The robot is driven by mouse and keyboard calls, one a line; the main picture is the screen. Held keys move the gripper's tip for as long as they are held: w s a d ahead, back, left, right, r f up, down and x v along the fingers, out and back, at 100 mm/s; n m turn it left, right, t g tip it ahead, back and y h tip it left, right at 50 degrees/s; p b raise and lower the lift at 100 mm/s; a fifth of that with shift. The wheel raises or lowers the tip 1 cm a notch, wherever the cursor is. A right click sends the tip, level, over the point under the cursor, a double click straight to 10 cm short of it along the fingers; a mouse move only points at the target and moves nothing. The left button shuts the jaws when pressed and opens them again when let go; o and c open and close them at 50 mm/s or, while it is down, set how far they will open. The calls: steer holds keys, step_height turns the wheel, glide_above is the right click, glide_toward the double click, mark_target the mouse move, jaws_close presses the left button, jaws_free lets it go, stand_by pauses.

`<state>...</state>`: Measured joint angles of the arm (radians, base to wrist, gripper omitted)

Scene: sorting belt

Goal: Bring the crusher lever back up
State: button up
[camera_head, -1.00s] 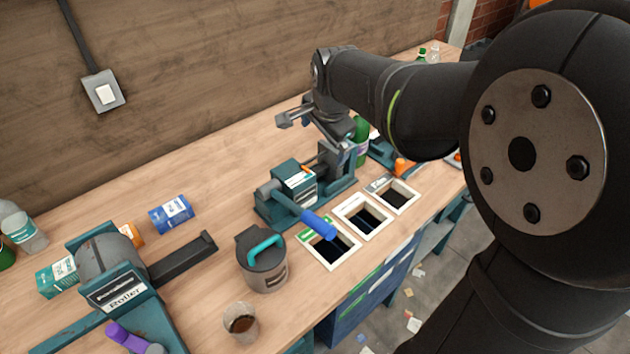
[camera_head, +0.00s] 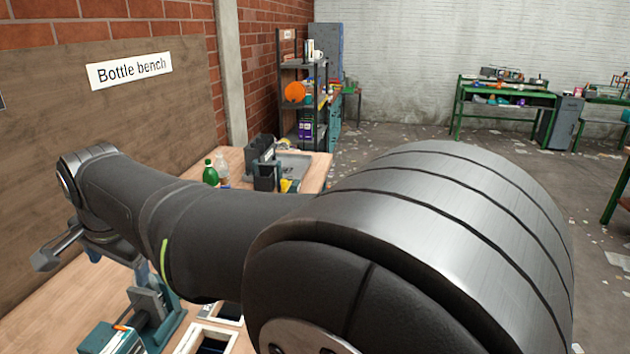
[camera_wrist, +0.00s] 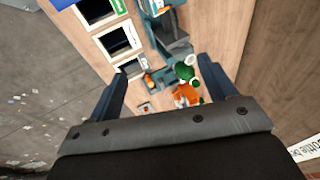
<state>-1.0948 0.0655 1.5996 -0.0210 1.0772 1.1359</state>
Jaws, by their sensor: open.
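The teal crusher (camera_head: 150,312) shows only in part at the bottom left of the head view, its lower side cut off by the frame edge. Its blue-handled lever is out of the head view now. In the wrist view, part of a teal machine (camera_wrist: 172,38) lies at the top, and I cannot make out the lever there. My gripper (camera_wrist: 162,68) is open and empty above the bench, its two fingers wide apart. In the head view it shows at the far left, above the bench near the crusher.
Framed bench openings (camera_wrist: 118,40) line up beside the machine in the wrist view. A green bottle (camera_wrist: 185,73) and an orange item (camera_wrist: 186,96) are below, between the fingers in the picture. In the head view, bottles (camera_head: 210,173) and a dark rack (camera_head: 262,160) stand farther along the bench.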

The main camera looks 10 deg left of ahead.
steer(key=c, duration=0.3)
steer(key=shift+d+f, duration=0.1)
steer(key=shift+f, duration=0.2)
steer(key=shift+c, duration=1)
steer(key=d+f+g+h, duration=0.1)
steer(key=d+f+g, duration=0.2)
steer(key=d+f, duration=0.4)
steer(key=d+f+g+h, duration=0.1)
steer(key=d+f+g, duration=0.25)
steer(key=f, duration=0.65)
steer(key=s+d+f+m+t+y, duration=0.1)
steer(key=s+d+f+m+y, duration=0.15)
steer(key=d+m+y, duration=0.45)
steer(key=s+d+f+m+t+y, duration=0.1)
steer(key=s+d+f+m+y, duration=0.15)
steer(key=d+y, duration=0.5)
steer(key=shift+g+y, duration=0.25)
steer(key=shift+y, duration=0.4)
steer(key=shift+s+a+r, duration=0.1)
steer(key=shift+s+a, duration=0.35)
steer(key=shift+a, duration=2.7)
steer(key=shift+s+a+r, duration=0.1)
steer(key=shift+s+a, duration=0.3)
steer(key=shift+a, duration=2.75)
steer(key=shift+s+a, duration=0.45)
steer(key=shift+a, duration=2.7)
